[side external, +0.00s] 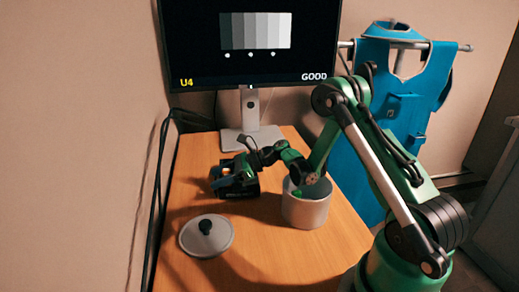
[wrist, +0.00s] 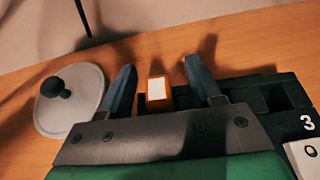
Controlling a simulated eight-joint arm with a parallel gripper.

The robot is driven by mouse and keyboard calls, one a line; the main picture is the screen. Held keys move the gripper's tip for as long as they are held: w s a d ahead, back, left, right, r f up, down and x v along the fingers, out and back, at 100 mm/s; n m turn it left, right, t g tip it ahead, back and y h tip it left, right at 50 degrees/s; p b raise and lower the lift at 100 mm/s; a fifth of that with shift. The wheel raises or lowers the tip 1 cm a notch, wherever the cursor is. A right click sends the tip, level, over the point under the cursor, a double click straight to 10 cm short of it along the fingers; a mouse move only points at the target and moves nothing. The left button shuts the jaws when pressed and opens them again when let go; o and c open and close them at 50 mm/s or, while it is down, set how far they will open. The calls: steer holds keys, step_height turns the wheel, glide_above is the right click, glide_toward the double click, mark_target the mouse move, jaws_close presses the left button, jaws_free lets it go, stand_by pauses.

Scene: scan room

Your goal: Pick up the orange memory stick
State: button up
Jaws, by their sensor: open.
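The orange memory stick (wrist: 155,104), with a white label on its top, shows in the wrist view between the two fingers of my gripper (wrist: 160,68). The fingers are open, one on each side of the stick, with a visible gap on both sides. The stick's near end is hidden behind my gripper's body.
A grey lid with a black knob (side external: 206,237) lies left of my gripper. A grey pot (side external: 305,210) stands to the right, under my arm. A monitor (side external: 255,45) stands behind; the table's front (side external: 290,265) is clear.

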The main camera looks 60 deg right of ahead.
steer(key=shift+w, duration=0.1)
jaws_close()
steer(key=shift+r, duration=0.1)
stand_by(0.3)
